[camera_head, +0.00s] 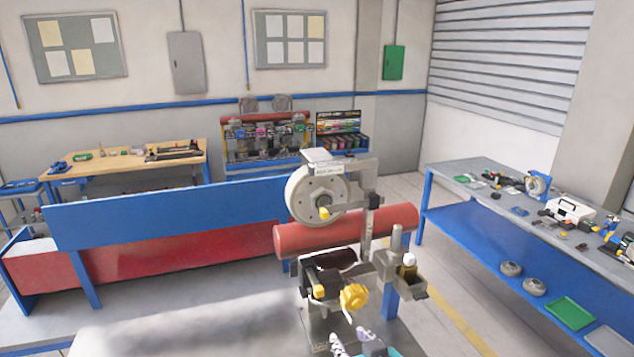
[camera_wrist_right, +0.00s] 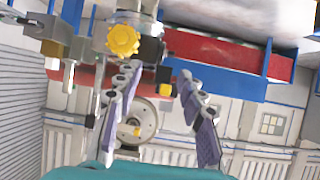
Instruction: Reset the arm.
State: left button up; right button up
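My right gripper (camera_head: 350,339) shows at the bottom of the head view, just in front of the yellow star-shaped knob (camera_head: 354,297) on the machine. In the right wrist view the right gripper (camera_wrist_right: 158,85) has its two purple-padded fingers spread, with nothing between them. The knob also shows there (camera_wrist_right: 123,40), beyond the fingertips and apart from them. Most of my right arm is out of view. My left gripper is not in view.
The machine's grey wheel (camera_head: 303,195) and a red cylinder (camera_head: 300,237) stand just beyond the gripper. A blue-framed barrier (camera_head: 170,218) is at left. A workbench (camera_head: 490,200) with tools is at right. Grey floor lies between the machine and workbench.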

jog(key=s+d+f+m+g+h+b, duration=0.1)
jog(key=s+d+f+b, duration=0.2)
jog(key=f+b, duration=0.3)
jog(key=s+d+f+m+g+h+b, duration=0.1)
jog(key=s+d+f+b, duration=0.3)
jog(key=f, duration=0.9)
jog(key=s+d+f+m+g+h+b, duration=0.1)
jog(key=s+d+f+g+b, duration=0.1)
jog(key=f+b, duration=0.5)
notch_tip(320, 180, down, 2)
jog(key=shift+s+d+f+g+b, duration=0.25)
jog(key=shift+s+d+g+b, duration=0.15)
jog(key=shift+s+d, duration=0.55)
jog(key=shift+s+a, duration=0.15)
